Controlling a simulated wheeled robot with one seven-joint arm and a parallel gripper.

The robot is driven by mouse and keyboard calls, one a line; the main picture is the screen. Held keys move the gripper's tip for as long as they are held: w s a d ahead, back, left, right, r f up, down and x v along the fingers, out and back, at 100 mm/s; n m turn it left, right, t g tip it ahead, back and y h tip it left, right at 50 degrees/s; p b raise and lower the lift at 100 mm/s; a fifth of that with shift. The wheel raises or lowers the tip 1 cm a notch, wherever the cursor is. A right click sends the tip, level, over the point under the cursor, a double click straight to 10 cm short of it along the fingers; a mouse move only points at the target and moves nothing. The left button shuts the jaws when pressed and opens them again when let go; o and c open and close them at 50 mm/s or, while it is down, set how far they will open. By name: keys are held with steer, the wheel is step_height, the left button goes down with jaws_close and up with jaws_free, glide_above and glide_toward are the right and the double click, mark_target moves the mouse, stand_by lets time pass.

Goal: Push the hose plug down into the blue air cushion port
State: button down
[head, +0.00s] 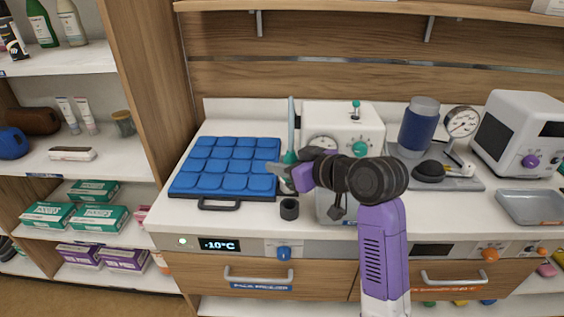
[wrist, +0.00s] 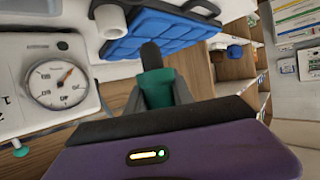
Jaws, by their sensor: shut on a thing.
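My gripper (head: 287,172) is shut on the green hose plug (wrist: 156,88), gripped between its two grey fingers in the wrist view. A dark piece (wrist: 151,55) shows just beyond the plug; I cannot tell whether it belongs to it. The green part also shows at the gripper in the head view (head: 290,157), with a pale teal rod rising above it. The blue air cushion (head: 225,165) lies quilted on the counter, left of my gripper. A short dark cylinder with an open top (head: 289,209) stands at its front right corner, below my gripper. I cannot tell whether it is the port.
A white box with a dial (head: 337,125) stands behind my gripper; its dial (wrist: 60,80) fills the left of the wrist view. A dark handle (head: 219,205) is at the cushion's front edge. A pump tray with a gauge (head: 461,122) is right. Shelves are left.

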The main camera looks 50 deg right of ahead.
steer(key=w+d+f, duration=0.2)
steer(key=w+d, duration=0.4)
steer(key=d, duration=0.1)
stand_by(1.5)
steer(key=shift+f+b, duration=0.65)
steer(key=shift+f, duration=0.4)
steer(key=shift+f+b, duration=1.15)
steer(key=shift+f, duration=0.85)
steer(key=c, duration=1)
jaws_free()
